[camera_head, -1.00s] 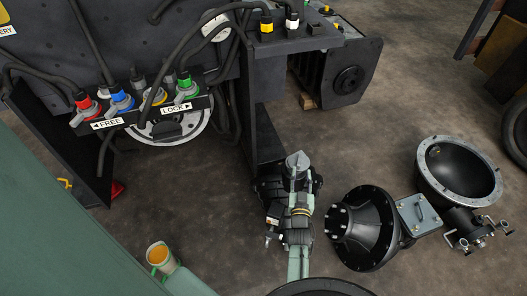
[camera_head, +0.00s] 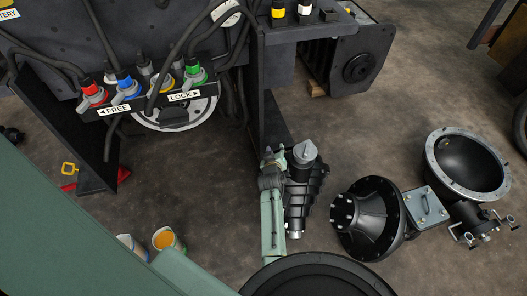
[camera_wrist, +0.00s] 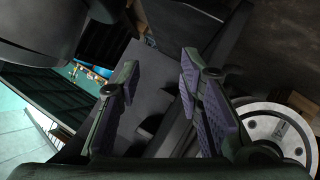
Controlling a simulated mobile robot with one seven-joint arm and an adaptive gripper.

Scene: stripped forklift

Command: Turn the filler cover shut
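I cannot pick out the filler cover for certain in either view. My gripper (camera_head: 273,157) is at the far end of my green-grey arm in the head view, beside a black stepped part with a grey conical cap (camera_head: 304,152). In the wrist view my gripper (camera_wrist: 160,72) has its two purple-padded fingers well apart, with nothing between them. A pale ring-shaped disc with holes (camera_wrist: 258,126) lies beyond the right finger, partly hidden by it. Dark panels fill the space ahead of the fingers.
The stripped forklift body has a panel of coloured connectors with FREE and LOCK labels (camera_head: 183,96). A black flanged cone (camera_head: 368,222) and a grey-rimmed bowl (camera_head: 430,160) lie at the right. An orange-filled container (camera_head: 164,239) stands at lower left.

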